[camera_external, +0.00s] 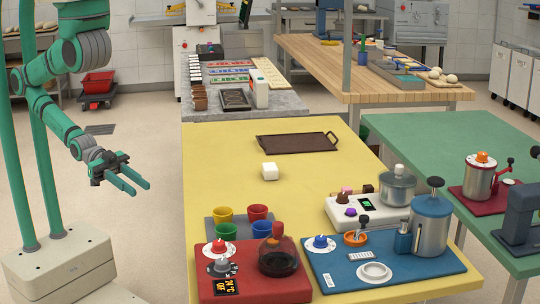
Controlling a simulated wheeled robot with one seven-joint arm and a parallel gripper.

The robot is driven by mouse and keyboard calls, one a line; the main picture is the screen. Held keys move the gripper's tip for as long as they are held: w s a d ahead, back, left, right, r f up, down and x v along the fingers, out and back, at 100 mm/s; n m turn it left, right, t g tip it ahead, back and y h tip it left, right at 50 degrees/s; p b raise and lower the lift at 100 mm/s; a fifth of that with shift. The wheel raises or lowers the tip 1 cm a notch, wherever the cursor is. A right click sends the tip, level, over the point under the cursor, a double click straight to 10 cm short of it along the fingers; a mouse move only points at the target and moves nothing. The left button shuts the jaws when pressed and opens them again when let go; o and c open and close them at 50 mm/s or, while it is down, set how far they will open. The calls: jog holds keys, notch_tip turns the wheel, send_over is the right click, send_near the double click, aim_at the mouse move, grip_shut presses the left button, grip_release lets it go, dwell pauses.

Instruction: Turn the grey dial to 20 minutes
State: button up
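The grey dial (221,267) sits on the red board (245,290) at the front left of the yellow table. It lies just below a red knob on a white disc (219,247) and above a small black display (225,287) with orange characters. The dial's markings are too small to read. My gripper (140,187) is in the air left of the yellow table, well up and left of the dial in the picture. Its two fingers are apart with nothing between them.
A dark glass jug (278,255) stands right of the dial on the red board. Several coloured cups (257,213) stand behind it. A blue board (400,278) with a blue knob, an orange dish and a steel pot is to the right.

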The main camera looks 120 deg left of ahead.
jog(key=shift+o, duration=1.2)
jog(key=shift+w, duration=0.1)
jog(key=w+d+f+n+h, duration=0.3)
jog(key=w+d+n+h, duration=0.25)
jog(key=w+d, duration=1.35)
jog(key=w+d+r+m+g+h, duration=0.25)
jog(key=w+d+r+g, duration=0.2)
jog(key=d, duration=0.35)
jog(key=w+d+r+m+g+h, duration=0.2)
jog(key=w+d+r+g+h, duration=0.1)
jog(key=w+d+r, duration=0.4)
jog(key=w+d+r+m+g+h, duration=0.3)
jog(key=w+d, duration=0.2)
jog(key=d, duration=0.5)
notch_tip(320, 180, up, 2)
jog(key=n+g+y, duration=0.2)
jog(key=g+y, duration=0.3)
jog(key=y, duration=0.9)
send_over(222, 260)
notch_tip(222, 260, down, 11)
jog(key=shift+d+r, duration=0.1)
jog(key=shift+r, duration=0.1)
